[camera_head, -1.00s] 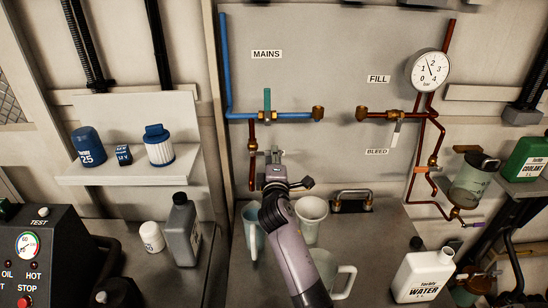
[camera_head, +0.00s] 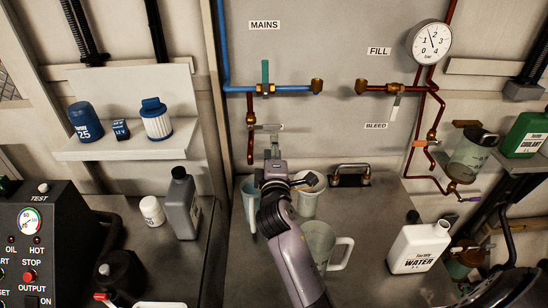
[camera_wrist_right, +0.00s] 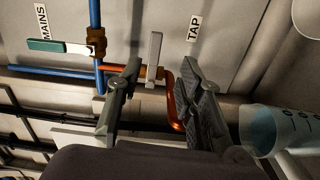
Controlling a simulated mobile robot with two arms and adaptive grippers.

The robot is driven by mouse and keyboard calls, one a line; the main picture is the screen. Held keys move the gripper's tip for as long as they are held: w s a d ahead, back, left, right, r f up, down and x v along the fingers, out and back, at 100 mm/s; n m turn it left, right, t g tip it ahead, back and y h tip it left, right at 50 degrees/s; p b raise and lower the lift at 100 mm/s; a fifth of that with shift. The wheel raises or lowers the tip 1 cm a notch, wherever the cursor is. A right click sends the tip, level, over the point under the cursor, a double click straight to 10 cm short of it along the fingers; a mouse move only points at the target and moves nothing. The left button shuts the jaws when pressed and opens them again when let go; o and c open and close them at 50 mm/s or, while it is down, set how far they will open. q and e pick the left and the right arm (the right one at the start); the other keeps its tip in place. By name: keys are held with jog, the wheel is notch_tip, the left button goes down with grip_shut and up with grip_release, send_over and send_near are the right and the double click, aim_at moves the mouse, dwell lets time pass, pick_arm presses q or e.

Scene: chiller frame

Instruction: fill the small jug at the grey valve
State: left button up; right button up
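The grey valve (camera_head: 267,127) is a flat grey lever on the copper pipe below MAINS. It also shows in the right wrist view (camera_wrist_right: 154,57), beside the TAP label. My right gripper (camera_wrist_right: 160,85) is open and empty, its two fingers apart, with the lever and copper spout (camera_wrist_right: 176,105) seen between them. In the head view the right gripper (camera_head: 273,150) is just below the lever; contact cannot be told. A bluish translucent jug (camera_head: 249,190) stands below, left of the arm. It shows in the wrist view (camera_wrist_right: 272,130). My left gripper is not in view.
A pale jug (camera_head: 306,203) and a larger handled jug (camera_head: 322,245) stand right of my arm. A green-handled valve (camera_head: 265,72) is above the tap. A white water can (camera_head: 418,248) stands at the right. Bench space between is clear.

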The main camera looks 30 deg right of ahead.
jog(key=v, duration=0.3)
jog(key=shift+s+a, duration=0.15)
jog(key=shift+s, duration=0.25)
